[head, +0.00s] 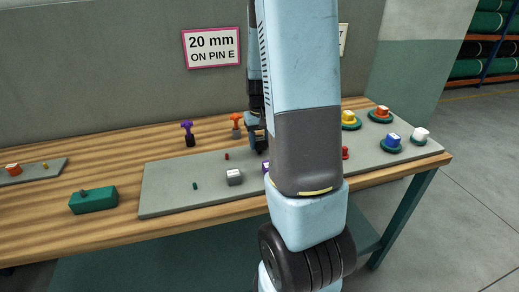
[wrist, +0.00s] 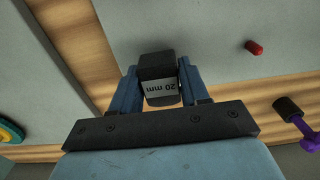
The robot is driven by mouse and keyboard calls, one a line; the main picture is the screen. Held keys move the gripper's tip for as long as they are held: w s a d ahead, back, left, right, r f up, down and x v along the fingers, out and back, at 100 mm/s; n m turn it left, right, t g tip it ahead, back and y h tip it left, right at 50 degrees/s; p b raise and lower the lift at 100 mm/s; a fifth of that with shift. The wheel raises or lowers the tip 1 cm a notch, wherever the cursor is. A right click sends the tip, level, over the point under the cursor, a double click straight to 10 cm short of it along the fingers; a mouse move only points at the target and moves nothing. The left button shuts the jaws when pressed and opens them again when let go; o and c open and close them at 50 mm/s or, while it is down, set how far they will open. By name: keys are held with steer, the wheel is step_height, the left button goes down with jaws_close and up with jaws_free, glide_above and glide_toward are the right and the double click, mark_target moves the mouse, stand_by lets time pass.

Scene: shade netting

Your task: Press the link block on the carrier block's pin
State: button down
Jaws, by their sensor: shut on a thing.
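My gripper (wrist: 160,92) is shut on a dark block (wrist: 157,68) with a pale label reading "20 mm", upside down in the wrist view; I take it for the link block. In the head view my gripper (head: 259,143) is partly hidden behind my arm, above the back of the grey mat, and the held block is hard to make out. A teal block (head: 94,201) with a small stub on top sits on the wood at the left, well apart from my gripper. It may be the carrier block, but I cannot tell for sure.
Purple-topped (head: 188,134) and orange-topped (head: 236,125) pieces stand behind. Round green bases crowd the right. A wall sign (head: 211,46) reads "20 mm ON PIN E".

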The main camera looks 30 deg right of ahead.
mark_target(260, 139)
steer(key=shift+r, duration=1.55)
steer(key=shift+r, duration=1.95)
